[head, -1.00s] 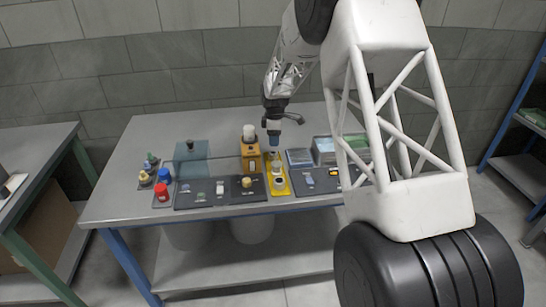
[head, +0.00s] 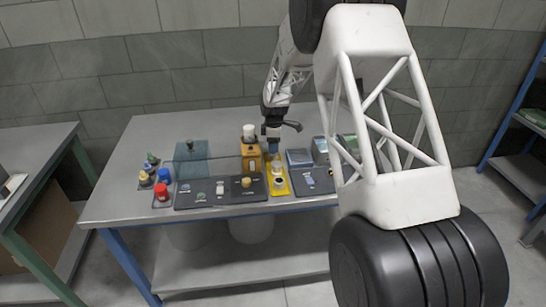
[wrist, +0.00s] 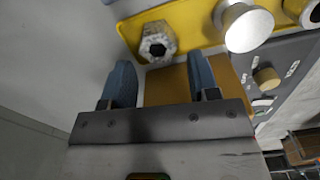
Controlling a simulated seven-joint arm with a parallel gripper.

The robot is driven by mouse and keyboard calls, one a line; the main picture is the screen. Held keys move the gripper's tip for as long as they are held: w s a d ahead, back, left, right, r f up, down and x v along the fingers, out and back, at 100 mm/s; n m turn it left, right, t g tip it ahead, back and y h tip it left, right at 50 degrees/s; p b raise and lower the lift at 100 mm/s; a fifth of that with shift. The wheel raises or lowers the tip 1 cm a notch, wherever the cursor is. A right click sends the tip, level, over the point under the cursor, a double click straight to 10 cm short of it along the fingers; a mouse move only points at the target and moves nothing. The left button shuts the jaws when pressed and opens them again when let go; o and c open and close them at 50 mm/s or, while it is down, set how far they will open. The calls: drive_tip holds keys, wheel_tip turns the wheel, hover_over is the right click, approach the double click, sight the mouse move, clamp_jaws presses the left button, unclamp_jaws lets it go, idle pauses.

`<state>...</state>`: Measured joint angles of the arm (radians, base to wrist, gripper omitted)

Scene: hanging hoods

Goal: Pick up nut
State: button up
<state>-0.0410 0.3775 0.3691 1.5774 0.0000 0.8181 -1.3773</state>
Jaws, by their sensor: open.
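The nut (wrist: 157,46) is a worn, pale metal hexagon with a dark hole, at the top of the wrist view. It sits on the yellow tray (wrist: 192,24), which also shows in the head view (head: 285,190). My gripper (wrist: 160,72) is open and empty, with its two blue fingers apart. In the wrist view the nut appears just beyond the fingertips, between their lines. In the head view my gripper (head: 273,147) is over the back end of the yellow tray, and I cannot make out the nut there.
A silver knob-like piece (wrist: 245,28) stands beside the nut on the tray. An orange block (head: 250,158) stands close left of my gripper. Dark panels (head: 222,193) with knobs and switches flank the tray. The left bench top is mostly clear.

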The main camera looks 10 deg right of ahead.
drive_tip(key=shift+f, duration=0.1)
drive_tip(key=shift+w+a+f, duration=0.1)
drive_tip(key=shift+w+f, duration=0.05)
drive_tip(key=shift+f, duration=2.3)
drive_tip(key=c, duration=0.8)
drive_tip(key=shift+r, duration=0.2)
wheel_tip(320, 180, up, 10)
drive_tip(key=shift+f, duration=0.2)
